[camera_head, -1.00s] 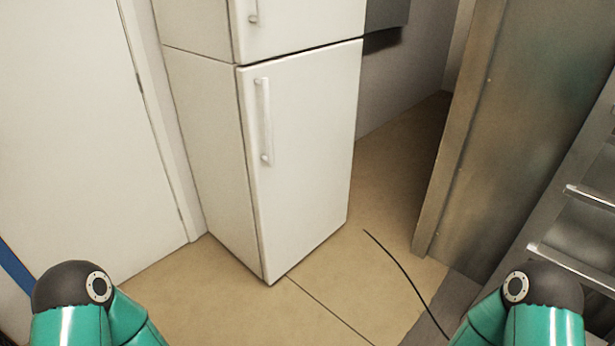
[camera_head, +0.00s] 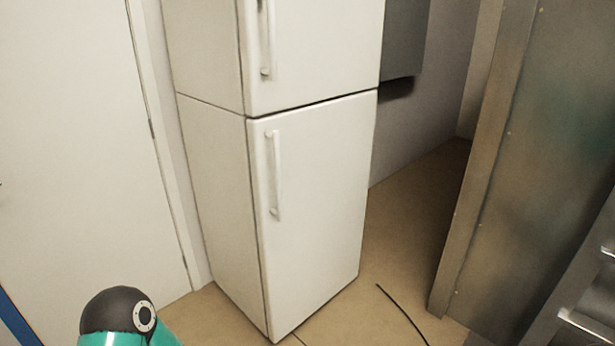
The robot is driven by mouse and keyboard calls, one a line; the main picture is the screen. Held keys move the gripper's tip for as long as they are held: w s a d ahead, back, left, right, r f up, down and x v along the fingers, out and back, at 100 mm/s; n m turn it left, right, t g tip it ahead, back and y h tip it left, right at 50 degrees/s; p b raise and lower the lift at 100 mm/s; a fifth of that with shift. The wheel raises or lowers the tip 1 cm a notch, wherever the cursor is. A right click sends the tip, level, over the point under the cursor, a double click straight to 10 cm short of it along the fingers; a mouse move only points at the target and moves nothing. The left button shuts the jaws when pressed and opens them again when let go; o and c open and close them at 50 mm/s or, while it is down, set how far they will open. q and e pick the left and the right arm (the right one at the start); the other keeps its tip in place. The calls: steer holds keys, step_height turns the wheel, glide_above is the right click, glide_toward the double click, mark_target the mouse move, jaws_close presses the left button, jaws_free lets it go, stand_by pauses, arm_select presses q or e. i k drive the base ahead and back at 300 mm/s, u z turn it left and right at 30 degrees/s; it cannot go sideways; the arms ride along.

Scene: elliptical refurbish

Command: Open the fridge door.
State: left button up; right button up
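A white two-door fridge stands in the middle of the head view. Its lower door (camera_head: 320,205) is shut and has a white vertical handle (camera_head: 274,175) near its left edge. Its upper door (camera_head: 325,50) is also shut, with a similar handle (camera_head: 268,40) at its left edge, cut off by the top of the picture. Part of my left arm shows at the bottom left, well apart from the fridge. Neither gripper is in view, and my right arm is out of the picture.
A white room door (camera_head: 75,150) is left of the fridge. A tall metal panel (camera_head: 490,170) stands to the right, with metal shelving (camera_head: 590,310) at the lower right.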

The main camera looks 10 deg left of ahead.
mark_target(310, 164)
steer(key=u, duration=0.05)
steer(key=i, duration=0.9)
steer(key=u, duration=0.55)
